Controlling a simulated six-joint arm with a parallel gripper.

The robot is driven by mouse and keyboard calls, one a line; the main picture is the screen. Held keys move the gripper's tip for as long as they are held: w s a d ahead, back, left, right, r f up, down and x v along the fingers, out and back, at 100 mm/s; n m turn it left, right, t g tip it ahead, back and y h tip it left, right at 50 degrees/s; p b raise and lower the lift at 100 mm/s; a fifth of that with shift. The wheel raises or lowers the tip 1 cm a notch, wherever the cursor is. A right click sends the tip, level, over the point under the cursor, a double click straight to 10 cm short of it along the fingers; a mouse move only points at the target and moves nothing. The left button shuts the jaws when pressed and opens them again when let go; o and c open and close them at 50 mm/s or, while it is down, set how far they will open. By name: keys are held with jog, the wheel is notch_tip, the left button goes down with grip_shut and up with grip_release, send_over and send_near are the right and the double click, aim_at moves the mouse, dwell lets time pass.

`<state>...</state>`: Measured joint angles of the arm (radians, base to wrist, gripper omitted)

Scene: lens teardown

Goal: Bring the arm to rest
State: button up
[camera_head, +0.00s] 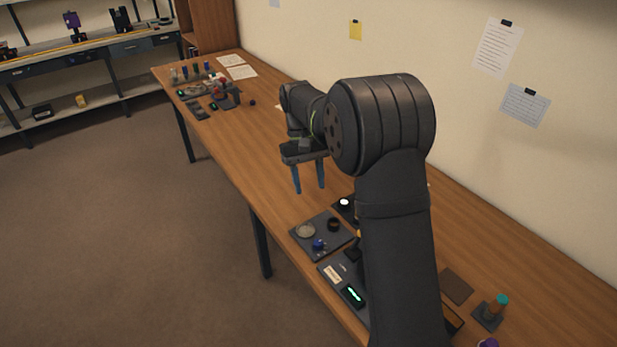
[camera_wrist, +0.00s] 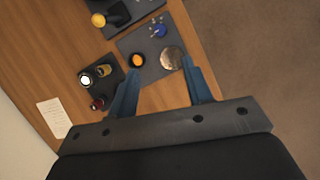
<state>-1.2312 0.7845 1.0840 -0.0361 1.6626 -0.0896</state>
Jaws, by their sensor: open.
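My gripper (camera_head: 309,177) is open and empty, its two blue fingers pointing down above the wooden bench (camera_head: 262,165). In the wrist view, my gripper (camera_wrist: 160,95) shows its fingers spread apart with nothing held between them. Below and beyond the fingers lies a grey mat (camera_wrist: 149,54) with a silver disc (camera_wrist: 172,59), a dark ring with an orange centre (camera_wrist: 137,60) and small blue parts (camera_wrist: 157,31). The same mat (camera_head: 312,226) is in the head view, near the bench's front edge. My arm hides part of the bench behind it.
A dark tray (camera_wrist: 90,68) with a white-topped round part sits beside the mat. A device with a green display (camera_head: 353,295) and a teal-topped tool (camera_head: 502,300) stand nearer. More parts and a red-and-dark device (camera_head: 222,92) fill the far end. The bench's middle stretch is clear.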

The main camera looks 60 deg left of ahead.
aim_at(318, 242)
jog(key=shift+a+r, duration=0.15)
jog(key=shift+r, duration=0.2)
dwell(0.4)
jog(key=x, duration=1.7)
jog(key=shift+d+f, duration=0.2)
jog(key=shift+r, duration=0.1)
jog(key=shift+s, duration=0.1)
jog(key=m+g, duration=0.1)
jog(key=m, duration=0.3)
jog(key=m+g+y, duration=0.1)
jog(key=m, duration=0.2)
jog(key=shift+w+d+m+g, duration=0.15)
jog(key=shift+w+m+g, duration=0.15)
jog(key=shift+m, duration=0.1)
jog(key=m+y, duration=0.1)
jog(key=m, duration=0.2)
jog(key=shift+d+g+y, duration=0.1)
jog(key=shift+g+y, duration=0.2)
jog(key=shift+g, duration=0.1)
jog(key=m+y, duration=0.2)
jog(key=m, duration=0.3)
dwell(0.5)
